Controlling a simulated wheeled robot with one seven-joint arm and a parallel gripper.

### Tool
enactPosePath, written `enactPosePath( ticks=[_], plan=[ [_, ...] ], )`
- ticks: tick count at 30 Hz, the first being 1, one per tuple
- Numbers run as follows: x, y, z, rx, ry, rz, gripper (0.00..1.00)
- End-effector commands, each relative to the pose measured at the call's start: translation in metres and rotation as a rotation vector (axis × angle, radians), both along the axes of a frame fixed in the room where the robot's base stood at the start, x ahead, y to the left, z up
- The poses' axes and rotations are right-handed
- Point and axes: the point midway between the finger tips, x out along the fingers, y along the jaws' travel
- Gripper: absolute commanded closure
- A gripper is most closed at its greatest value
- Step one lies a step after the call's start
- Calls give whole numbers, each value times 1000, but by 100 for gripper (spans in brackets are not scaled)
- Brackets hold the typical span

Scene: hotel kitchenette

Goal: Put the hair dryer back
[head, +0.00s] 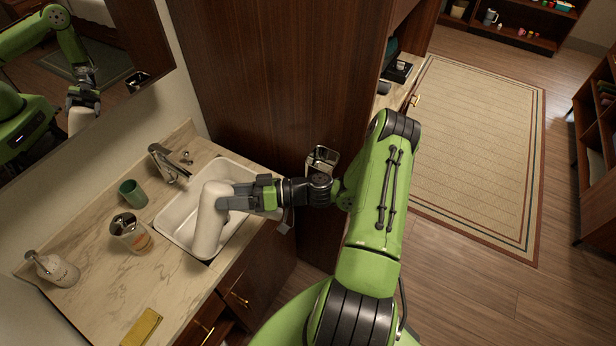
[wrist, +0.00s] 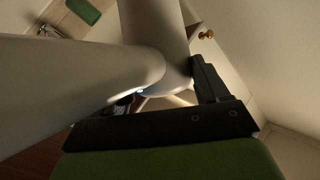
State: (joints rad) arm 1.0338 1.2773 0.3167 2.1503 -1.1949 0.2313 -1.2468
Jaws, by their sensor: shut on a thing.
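The hair dryer (head: 208,228) is off-white with a thick barrel. In the head view it is over the front part of the sink. My gripper (head: 231,195) is shut on it from the right side. In the wrist view the hair dryer (wrist: 70,80) fills much of the picture, and the dark fingers of my gripper (wrist: 165,98) are close around its narrower part. A metallic open-topped holder (head: 322,156) is at the dark wood panel, just behind my wrist; its lower part is hidden by my arm.
The white sink (head: 178,233) is set in a marble counter (head: 105,273) with a faucet (head: 166,163), green cup (head: 132,193), glass (head: 130,232), soap bottle (head: 55,268) and yellow cloth (head: 142,327). The tall wood panel (head: 270,70) stands behind my wrist. Floor at right is open.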

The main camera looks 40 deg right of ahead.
Motion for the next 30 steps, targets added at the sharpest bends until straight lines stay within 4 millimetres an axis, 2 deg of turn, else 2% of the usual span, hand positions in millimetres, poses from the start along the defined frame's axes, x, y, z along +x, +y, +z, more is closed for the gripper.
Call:
enactPosePath(
  ticks=[1,4,14,21,30],
  plan=[
    [0,-4,-6,-14,-6,-1,99],
    [-2,-12,-10,-43,-15,-6,99],
    [-10,-51,-8,-193,-56,-96,99],
    [-25,-82,15,-361,-70,-290,99],
    [-55,-96,59,-541,-41,-534,99]
  ],
)
